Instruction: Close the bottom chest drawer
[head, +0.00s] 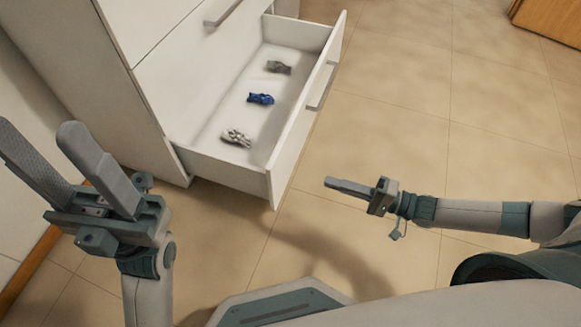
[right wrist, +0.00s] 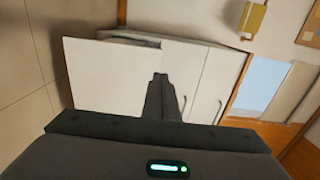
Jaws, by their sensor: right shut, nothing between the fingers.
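The white chest's bottom drawer (head: 292,135) is pulled well out in the head view. Its front panel (head: 310,110) with a bar handle (head: 323,87) faces right. My right gripper (head: 328,182) is shut and empty, to the right of the drawer front's near end and apart from it. In the right wrist view the shut fingers (right wrist: 160,77) show in front of a white panel (right wrist: 110,75), which looks like the drawer front. My left gripper (head: 38,130) is open and empty, left of the drawer by the chest's side.
Inside the drawer lie a grey item (head: 278,67), a blue item (head: 261,99) and a patterned white item (head: 236,138). The tiled floor (head: 400,110) right of the drawer is clear. A wooden piece of furniture (head: 550,18) stands at the far right.

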